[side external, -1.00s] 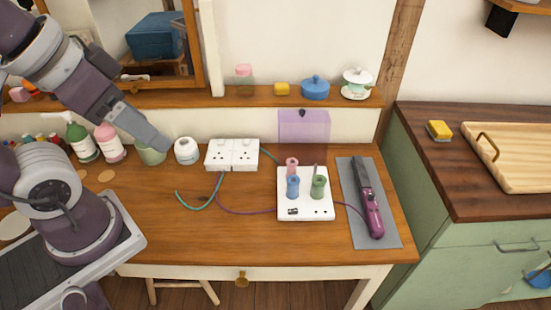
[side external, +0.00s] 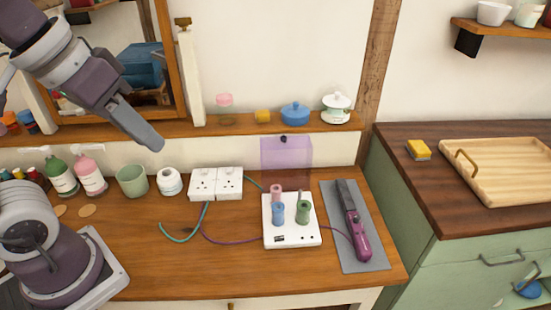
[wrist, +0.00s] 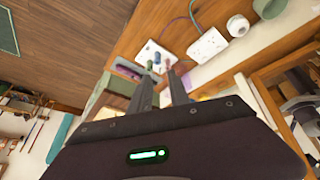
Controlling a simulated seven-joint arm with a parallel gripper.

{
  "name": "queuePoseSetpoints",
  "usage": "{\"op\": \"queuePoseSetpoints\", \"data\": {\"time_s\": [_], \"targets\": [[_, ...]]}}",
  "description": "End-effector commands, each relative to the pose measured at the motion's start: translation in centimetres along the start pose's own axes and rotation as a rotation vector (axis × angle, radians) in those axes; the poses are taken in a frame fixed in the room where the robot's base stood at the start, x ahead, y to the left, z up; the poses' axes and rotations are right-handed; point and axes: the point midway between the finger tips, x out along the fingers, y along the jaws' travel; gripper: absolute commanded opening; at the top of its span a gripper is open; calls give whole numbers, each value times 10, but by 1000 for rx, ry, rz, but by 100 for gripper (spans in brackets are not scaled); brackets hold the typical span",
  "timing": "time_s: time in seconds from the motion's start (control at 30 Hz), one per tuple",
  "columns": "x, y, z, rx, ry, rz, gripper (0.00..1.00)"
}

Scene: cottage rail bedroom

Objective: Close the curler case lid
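The curler case (side external: 291,235) is a white box on the wooden dressing table, with pink, blue and green rollers standing up on it. Its translucent purple lid (side external: 287,153) stands open, upright at the back edge, with a small dark knob at its top. My gripper (side external: 152,142) is in the air to the left of the case, above the back of the table near the green cup. In the wrist view, its two fingers (wrist: 162,88) are apart with nothing between them. The case (wrist: 153,56) shows small beyond the fingertips there.
A purple curling wand (side external: 353,222) lies on a grey mat (side external: 369,258) right of the case. White sockets (side external: 216,183) with cords stand left of it. Bottles, a green cup (side external: 132,180) and a white jar (side external: 169,181) line the back left. The table's front middle holds only cords.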

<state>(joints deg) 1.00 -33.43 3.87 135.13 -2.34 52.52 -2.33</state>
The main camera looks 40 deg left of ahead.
Motion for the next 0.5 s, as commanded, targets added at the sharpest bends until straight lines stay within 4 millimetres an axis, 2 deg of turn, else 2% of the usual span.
{"op": "queuePoseSetpoints", "data": {"time_s": [0.03,0.1,0.17,0.2,0.27,0.3,0.4,0.5], "targets": [[4,-1,-33,-74,-35,15,10],[19,-7,-84,-200,-77,24,0],[40,-16,-126,-305,-110,11,0],[58,-24,-153,-372,-127,-8,0],[92,-38,-190,-462,-149,-51,0],[117,-48,-211,-511,-157,-86,0],[180,-69,-249,-594,-166,-184,0],[231,-81,-268,-625,-163,-263,0]]}}
